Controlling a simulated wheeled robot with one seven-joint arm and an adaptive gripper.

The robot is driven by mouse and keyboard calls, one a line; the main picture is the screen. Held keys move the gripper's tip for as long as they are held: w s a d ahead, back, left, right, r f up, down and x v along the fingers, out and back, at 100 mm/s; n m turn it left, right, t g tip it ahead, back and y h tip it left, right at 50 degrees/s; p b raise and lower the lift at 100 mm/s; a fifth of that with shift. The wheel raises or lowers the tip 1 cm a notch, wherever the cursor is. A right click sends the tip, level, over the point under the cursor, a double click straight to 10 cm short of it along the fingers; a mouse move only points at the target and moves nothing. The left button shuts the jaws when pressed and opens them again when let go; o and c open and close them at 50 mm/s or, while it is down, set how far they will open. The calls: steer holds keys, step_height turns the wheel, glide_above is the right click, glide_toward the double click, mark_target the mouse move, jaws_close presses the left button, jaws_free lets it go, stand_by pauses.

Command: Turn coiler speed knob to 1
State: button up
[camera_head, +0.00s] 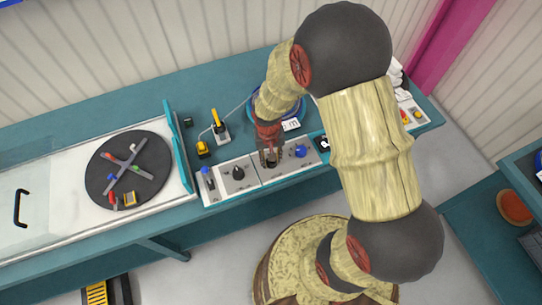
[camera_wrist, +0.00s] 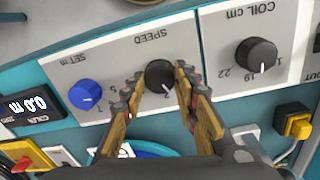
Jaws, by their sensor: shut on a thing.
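The black coiler speed knob (camera_wrist: 159,74) sits on a light grey panel under the word SPEED, which appears upside down in the wrist view. My gripper (camera_wrist: 158,82) has one finger on each side of the knob and is shut on it. A small digit that looks like 2 shows at the knob's lower edge; the fingers hide part of the scale, so the exact setting is hard to read. In the head view my gripper (camera_head: 270,158) reaches down onto the panel, and its fingers mostly hide the knob.
A blue SET m knob (camera_wrist: 85,94) and a black COIL cm knob (camera_wrist: 255,55) flank the speed knob closely. A display (camera_wrist: 27,104) reads 0.0 m. A dark coiler disc (camera_head: 105,185) lies left on the teal bench (camera_head: 150,95). A yellow-handled lever (camera_head: 217,122) stands behind the panel.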

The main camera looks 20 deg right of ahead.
steer(key=n+p, duration=0.2)
steer(key=n, duration=0.4)
steer(key=shift+n, duration=0.4)
steer(key=shift+p, duration=0.3)
steer(key=o, duration=1)
steer(key=shift+o, duration=0.6)
steer(key=shift+r, duration=0.15)
step_height(320, 180, up, 12)
steer(key=shift+a, duration=0.2)
steer(key=shift+s, duration=0.1)
steer(key=shift+f, duration=0.2)
